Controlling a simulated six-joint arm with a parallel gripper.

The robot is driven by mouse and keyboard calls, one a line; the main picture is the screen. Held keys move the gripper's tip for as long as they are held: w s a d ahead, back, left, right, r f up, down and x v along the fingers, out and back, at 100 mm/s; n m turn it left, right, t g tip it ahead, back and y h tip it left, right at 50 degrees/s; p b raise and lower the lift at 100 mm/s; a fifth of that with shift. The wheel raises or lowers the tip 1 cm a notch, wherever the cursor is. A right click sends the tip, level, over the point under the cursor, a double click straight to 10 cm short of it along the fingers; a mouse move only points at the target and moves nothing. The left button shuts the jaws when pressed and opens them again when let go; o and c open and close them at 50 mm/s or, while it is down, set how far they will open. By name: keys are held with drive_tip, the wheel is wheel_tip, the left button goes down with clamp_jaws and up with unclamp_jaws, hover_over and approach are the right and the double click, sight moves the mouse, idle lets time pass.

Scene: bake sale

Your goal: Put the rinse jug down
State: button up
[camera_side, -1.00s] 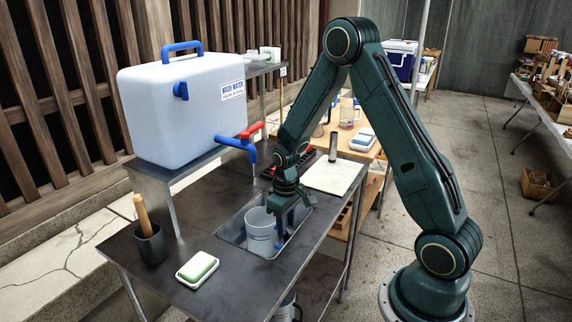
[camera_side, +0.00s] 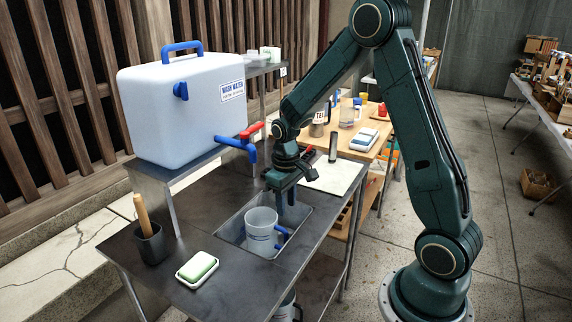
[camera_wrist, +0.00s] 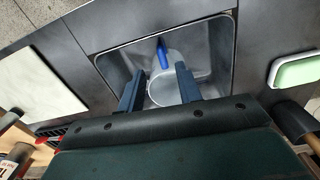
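The rinse jug (camera_side: 262,229) is a translucent pale jug with blue markings and a blue handle. It stands upright in the sink basin (camera_side: 301,222). In the wrist view the jug (camera_wrist: 165,90) shows below and between my fingers, with its blue handle (camera_wrist: 162,54) pointing away from me. My gripper (camera_side: 286,206) is above and behind the jug in the side view, apart from it. Its two blue fingers (camera_wrist: 158,82) are spread with nothing held between them.
A white water tank (camera_side: 185,110) with a blue-and-red tap (camera_side: 242,140) stands on a raised shelf beside the sink. A soap dish (camera_side: 197,269) and a dark cup with a wooden handle (camera_side: 150,243) are at the front. A white cloth or board (camera_side: 340,178) lies behind the sink.

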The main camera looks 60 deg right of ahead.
drive_tip(key=s+a+r+t, duration=0.1)
drive_tip(key=s+a+r, duration=0.2)
drive_tip(key=r, duration=0.4)
drive_tip(key=s+a+r+t, duration=0.2)
drive_tip(key=s+a+r, duration=0.15)
drive_tip(key=r, duration=0.35)
drive_tip(key=s+a+r+t, duration=0.1)
drive_tip(key=s+a+r, duration=0.1)
drive_tip(key=s, duration=0.4)
drive_tip(key=s+a+r+t, duration=0.1)
drive_tip(key=s+a+r, duration=0.2)
drive_tip(key=s, duration=0.3)
drive_tip(key=shift+s+a+r+n+t, duration=0.2)
drive_tip(key=shift+s+r+n+t, duration=0.15)
drive_tip(key=shift+r, duration=0.2)
